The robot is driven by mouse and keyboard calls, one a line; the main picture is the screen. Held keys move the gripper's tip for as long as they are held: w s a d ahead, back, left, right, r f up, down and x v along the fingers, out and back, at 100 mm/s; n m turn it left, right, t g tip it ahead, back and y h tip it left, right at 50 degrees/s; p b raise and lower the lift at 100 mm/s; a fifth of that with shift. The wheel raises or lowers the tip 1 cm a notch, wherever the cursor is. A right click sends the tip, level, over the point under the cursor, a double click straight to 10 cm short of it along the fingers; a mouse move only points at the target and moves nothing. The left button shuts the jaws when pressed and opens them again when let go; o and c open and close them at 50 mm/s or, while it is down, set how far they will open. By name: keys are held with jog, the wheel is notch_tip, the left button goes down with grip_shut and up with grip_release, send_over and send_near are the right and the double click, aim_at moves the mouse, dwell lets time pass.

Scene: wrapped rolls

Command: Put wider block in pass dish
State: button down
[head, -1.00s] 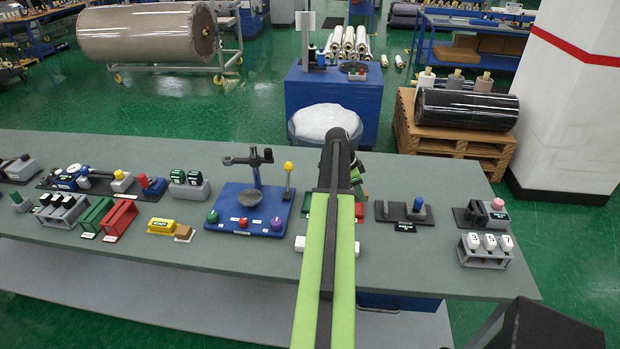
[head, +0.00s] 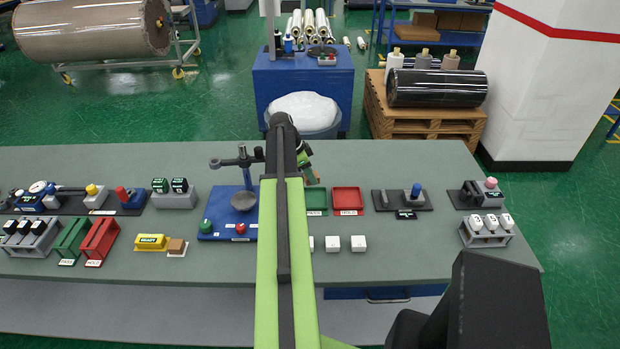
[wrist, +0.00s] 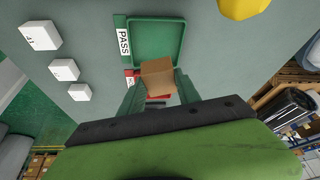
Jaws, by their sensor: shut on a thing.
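My gripper (wrist: 150,95) is shut on a brown block (wrist: 158,75), which shows between its green fingers in the wrist view. The green pass dish (wrist: 158,20), labelled PASS, lies just past the block in that view and looks empty where it shows. In the head view the gripper (head: 308,170) is partly hidden behind my arm, with the brown block (head: 312,179) at its tip, above and behind the green pass dish (head: 316,198). I cannot tell the block's exact height. The red hold dish (head: 347,199) stands right of the pass dish.
Three small white blocks (head: 332,243) lie in front of the dishes. A blue base (head: 222,222) with a stand is to the left, partly hidden by my arm. A yellow knob (wrist: 245,8) is close in the wrist view. A dark board (head: 400,201) lies to the right.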

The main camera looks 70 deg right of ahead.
jog(key=f+m, duration=0.1)
jog(key=m+y+b, duration=0.1)
jog(key=shift+s+d+f+m+g, duration=0.1)
jog(key=shift+d+f+m+g, duration=0.2)
jog(key=shift+f+m, duration=0.1)
jog(key=shift+s, duration=0.1)
jog(key=shift+s+r, duration=0.1)
jog(key=shift+r, duration=0.05)
notch_tip(320, 180, down, 5)
jog(key=b, duration=0.5)
dwell(0.4)
jog(key=shift+a+f+b, duration=0.1)
jog(key=shift+f+b, duration=1.4)
